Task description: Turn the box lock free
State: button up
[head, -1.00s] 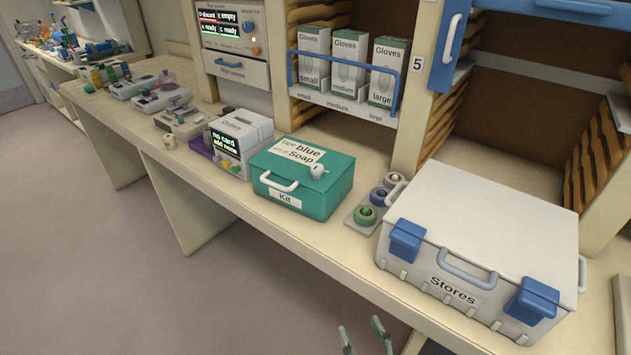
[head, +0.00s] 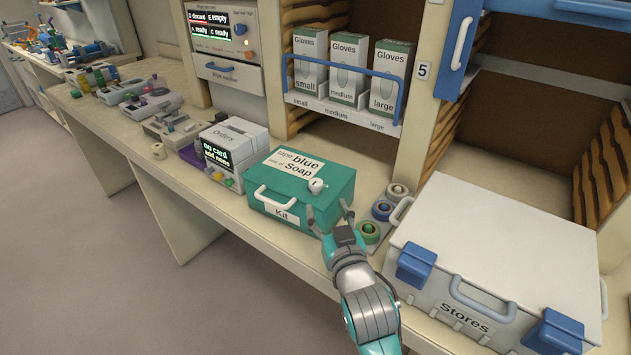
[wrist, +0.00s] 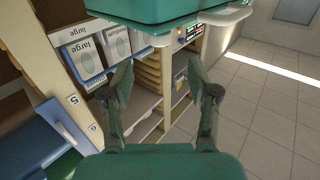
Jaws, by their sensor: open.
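The teal kit box (head: 327,196) stands shut on the counter, with a white front handle and a "Kit" label. On its lid is a white knob-like lock (head: 317,186) beside a paper label reading "tape blue" and "Soap". My gripper (head: 328,217) is open and empty at the box's front right corner, below the lid's height in the picture; I cannot tell whether it touches. In the wrist view, my open gripper (wrist: 162,92) has nothing between its fingers, and the box's teal side (wrist: 150,10) shows at the top edge. The lock is hidden there.
The white Stores case (head: 490,255) with blue latches stands to the right. Rolls of tape (head: 382,210) sit between it and the box. The Orders machine (head: 232,148) is close on the left. Glove boxes (head: 345,75) stand on a shelf behind.

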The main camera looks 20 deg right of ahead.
aim_at(318, 187)
jog(key=w, duration=1)
jog(key=shift+d, duration=0.3)
grip_shut()
